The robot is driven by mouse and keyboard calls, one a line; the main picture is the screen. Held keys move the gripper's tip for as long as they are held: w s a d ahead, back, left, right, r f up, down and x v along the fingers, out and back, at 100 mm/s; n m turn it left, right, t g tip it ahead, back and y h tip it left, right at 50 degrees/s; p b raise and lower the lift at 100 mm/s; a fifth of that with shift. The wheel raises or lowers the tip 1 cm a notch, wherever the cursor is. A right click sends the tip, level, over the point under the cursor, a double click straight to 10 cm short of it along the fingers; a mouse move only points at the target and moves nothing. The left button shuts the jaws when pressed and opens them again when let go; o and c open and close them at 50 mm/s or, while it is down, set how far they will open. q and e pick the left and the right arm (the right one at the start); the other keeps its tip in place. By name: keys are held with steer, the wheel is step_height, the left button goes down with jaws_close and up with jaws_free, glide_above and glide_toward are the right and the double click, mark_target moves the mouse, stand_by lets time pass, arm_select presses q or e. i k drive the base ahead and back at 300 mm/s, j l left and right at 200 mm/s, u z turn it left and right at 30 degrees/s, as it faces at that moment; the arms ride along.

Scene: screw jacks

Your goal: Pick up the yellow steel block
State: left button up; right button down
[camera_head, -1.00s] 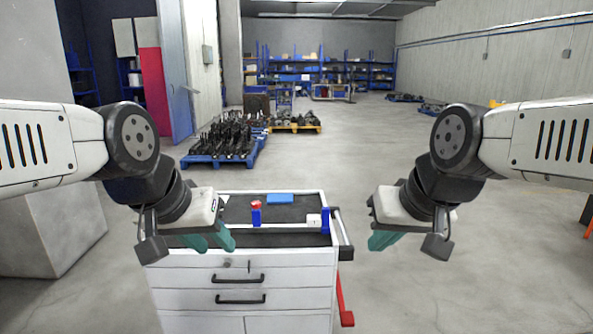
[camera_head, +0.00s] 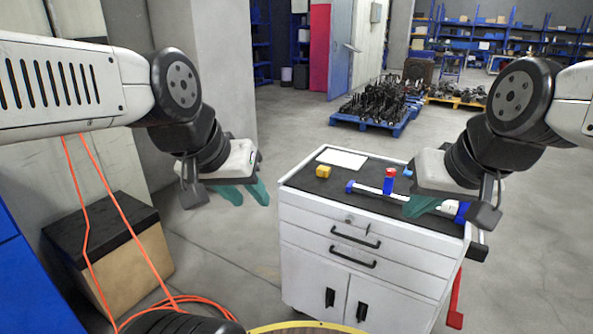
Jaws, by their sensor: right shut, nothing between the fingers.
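The small yellow steel block (camera_head: 323,171) lies on the dark top of the white tool cabinet (camera_head: 375,223), near its left edge, beside a white sheet. My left gripper (camera_head: 250,195) has its teal fingers apart. It is empty and hangs left of the cabinet, clear of the block. My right gripper (camera_head: 420,207) is shut and empty, and in the picture it covers part of the right side of the cabinet top. Nothing touches the block.
A white sheet (camera_head: 342,159) lies behind the block. A box (camera_head: 105,240) with orange cables stands at left. Floor between is clear.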

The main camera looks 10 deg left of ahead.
mark_target(324, 172)
steer(key=i+u, duration=0.2)
steer(key=i, duration=0.5)
steer(key=i+l+u, duration=0.15)
steer(key=i, duration=0.5)
